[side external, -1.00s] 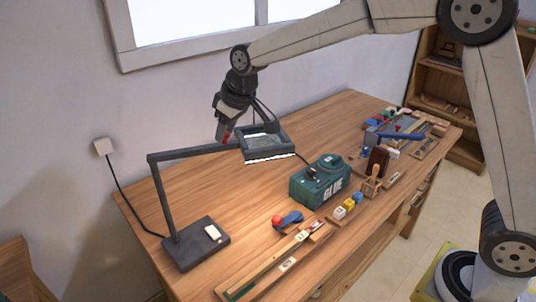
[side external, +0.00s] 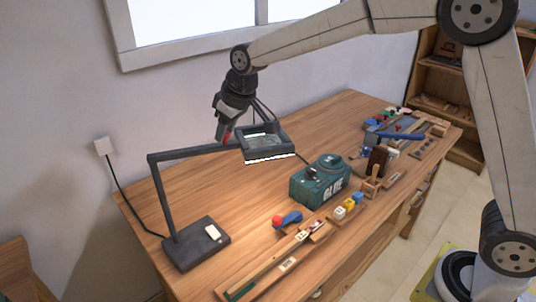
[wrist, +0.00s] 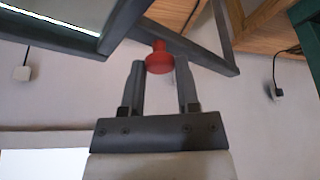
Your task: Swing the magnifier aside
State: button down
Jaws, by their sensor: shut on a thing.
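The magnifier (side external: 266,142) is a dark rectangular frame with a clear lens, held over the bench by a jointed arm on a dark base (side external: 195,243). Its frame also shows at the upper left of the wrist view (wrist: 75,28). A red knob (wrist: 159,58) sits at the magnifier's side, between the two fingers of my gripper (wrist: 160,72). My gripper also shows in the side view (side external: 224,134), at the magnifier's left rear edge, shut on the red knob. The knob is mostly hidden by the fingers in the side view.
A green glue box (side external: 320,181) stands just right of the magnifier. Small blocks and wooden trays (side external: 290,262) line the bench's front edge. More tools (side external: 385,150) crowd the right end. The wooden bench top (side external: 300,112) behind the magnifier is clear.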

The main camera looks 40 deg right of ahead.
jog(key=shift+s, duration=0.15)
dwell(0.5)
jog(key=s+a+m+h, duration=0.2)
jog(key=s+a+m, duration=0.2)
jog(key=a+m, duration=0.2)
jog(key=s+a+m+g+h, duration=0.1)
jog(key=s+a+m, duration=0.4)
jog(key=a, duration=0.5)
jog(key=shift+m+h, duration=0.9)
jog(key=shift+m, duration=0.2)
jog(key=shift+c, duration=1.6)
grip_release()
jog(key=v, duration=0.8)
